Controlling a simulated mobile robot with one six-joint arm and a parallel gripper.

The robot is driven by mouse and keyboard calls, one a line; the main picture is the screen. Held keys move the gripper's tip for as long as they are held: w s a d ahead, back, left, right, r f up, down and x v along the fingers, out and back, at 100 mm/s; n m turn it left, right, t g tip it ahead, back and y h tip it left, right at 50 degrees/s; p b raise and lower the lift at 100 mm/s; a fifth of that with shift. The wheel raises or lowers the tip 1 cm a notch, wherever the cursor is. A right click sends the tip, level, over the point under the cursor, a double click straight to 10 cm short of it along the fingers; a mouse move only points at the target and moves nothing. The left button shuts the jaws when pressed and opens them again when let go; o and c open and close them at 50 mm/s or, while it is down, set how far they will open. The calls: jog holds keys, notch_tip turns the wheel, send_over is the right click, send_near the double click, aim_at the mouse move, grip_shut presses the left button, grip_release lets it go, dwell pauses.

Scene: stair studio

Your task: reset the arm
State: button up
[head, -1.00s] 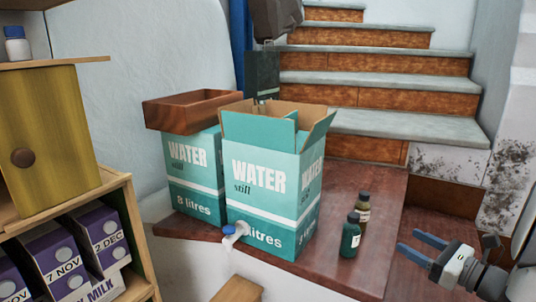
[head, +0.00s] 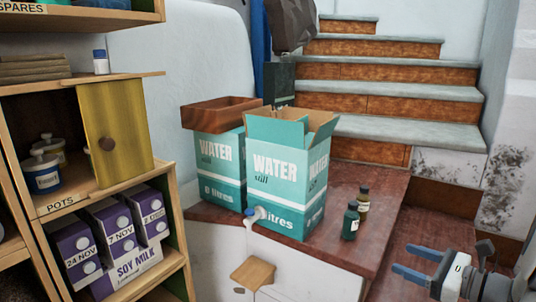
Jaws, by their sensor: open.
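My gripper (head: 412,262) is at the lower right of the head view, with its two blue fingers apart and pointing left. Nothing is between the fingers. It is to the right of the brown landing, apart from the bottles and boxes there. Part of my arm runs off the right edge.
Two teal water boxes (head: 283,205) stand on the brown landing (head: 386,205), one open on top, one under a wooden tray (head: 222,112). Two small bottles (head: 350,222) stand beside them. Stairs (head: 390,105) rise behind. A shelf unit (head: 120,205) with milk cartons fills the left.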

jog(key=s+a+r+n+g+h+p, duration=0.2)
jog(key=s+a+r+n+g+p, duration=0.35)
jog(key=a+n, duration=0.2)
jog(key=s+a+r+n+g+h+p, duration=0.1)
jog(key=s+a+r+n+g+p, duration=0.35)
jog(key=a+n+p, duration=0.35)
jog(key=s+a+r+n+h+p, duration=0.1)
jog(key=s+r+n+h+p, duration=0.3)
jog(key=r+n+h+p, duration=0.4)
jog(key=shift+s+r+n+p, duration=0.2)
jog(key=shift+r+n+p, duration=0.7)
jog(key=shift+n, duration=0.55)
jog(key=shift+a, duration=0.1)
